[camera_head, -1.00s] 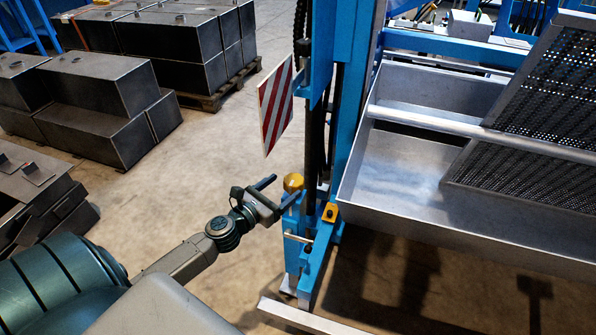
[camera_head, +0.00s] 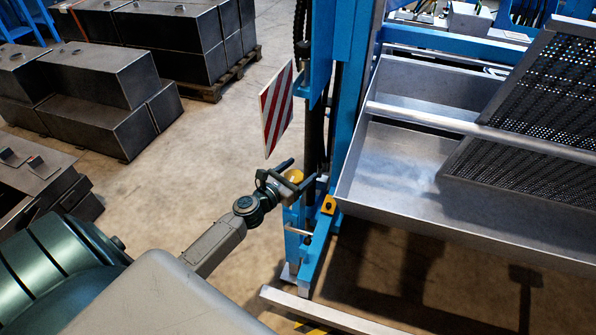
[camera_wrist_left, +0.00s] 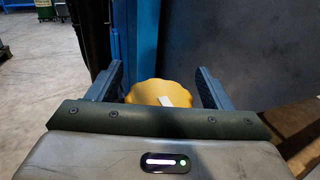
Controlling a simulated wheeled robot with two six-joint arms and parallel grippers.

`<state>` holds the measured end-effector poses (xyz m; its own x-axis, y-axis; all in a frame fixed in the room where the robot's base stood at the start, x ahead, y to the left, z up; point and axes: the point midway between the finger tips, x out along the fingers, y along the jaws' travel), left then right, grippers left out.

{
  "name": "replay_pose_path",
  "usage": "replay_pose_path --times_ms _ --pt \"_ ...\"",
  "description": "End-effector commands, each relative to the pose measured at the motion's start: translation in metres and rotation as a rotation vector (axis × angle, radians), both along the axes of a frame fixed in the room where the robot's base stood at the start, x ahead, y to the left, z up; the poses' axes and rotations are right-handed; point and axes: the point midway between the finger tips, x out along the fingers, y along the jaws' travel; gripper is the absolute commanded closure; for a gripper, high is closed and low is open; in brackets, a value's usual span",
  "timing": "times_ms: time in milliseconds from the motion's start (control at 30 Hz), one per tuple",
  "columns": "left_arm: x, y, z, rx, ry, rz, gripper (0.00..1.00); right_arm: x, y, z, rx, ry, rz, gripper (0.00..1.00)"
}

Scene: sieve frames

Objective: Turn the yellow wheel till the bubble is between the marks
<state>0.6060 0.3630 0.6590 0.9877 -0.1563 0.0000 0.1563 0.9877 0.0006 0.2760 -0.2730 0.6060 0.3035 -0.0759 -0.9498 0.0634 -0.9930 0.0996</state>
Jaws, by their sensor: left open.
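The yellow wheel (camera_head: 294,176) sits on top of a short blue post at the foot of the blue frame. In the left wrist view the wheel (camera_wrist_left: 155,90) has a scalloped rim and a white mark on its top. My left gripper (camera_head: 298,172) is open, with one finger on each side of the wheel. In the left wrist view the fingers of the left gripper (camera_wrist_left: 157,80) show gaps to the wheel, the right one wider. No bubble or marks can be made out in either view. My right gripper is not in view.
A metal tray (camera_head: 395,175) with perforated sieve panels (camera_head: 545,110) fills the right side. Dark metal boxes (camera_head: 100,85) stand at left on open floor.

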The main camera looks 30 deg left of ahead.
Motion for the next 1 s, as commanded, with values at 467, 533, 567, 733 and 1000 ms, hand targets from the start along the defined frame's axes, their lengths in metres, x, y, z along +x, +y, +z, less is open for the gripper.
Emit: replay_pose_path --times_ms 467,533,567,733,1000 --pt "0.0 0.0 0.0 0.0 0.0 -0.005 0.71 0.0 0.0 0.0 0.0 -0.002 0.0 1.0" --pt "0.0 0.0 0.0 0.0 0.0 -0.015 0.71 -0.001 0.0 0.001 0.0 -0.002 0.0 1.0" --pt "0.0 0.0 -0.001 0.0 0.0 -0.022 0.71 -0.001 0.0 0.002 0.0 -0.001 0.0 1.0" --pt "-0.001 -0.001 -0.002 0.001 0.0 -0.09 0.71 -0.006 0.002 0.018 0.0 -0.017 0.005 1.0" --pt "-0.001 -0.004 -0.004 0.002 0.0 -0.299 0.71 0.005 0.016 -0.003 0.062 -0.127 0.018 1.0"
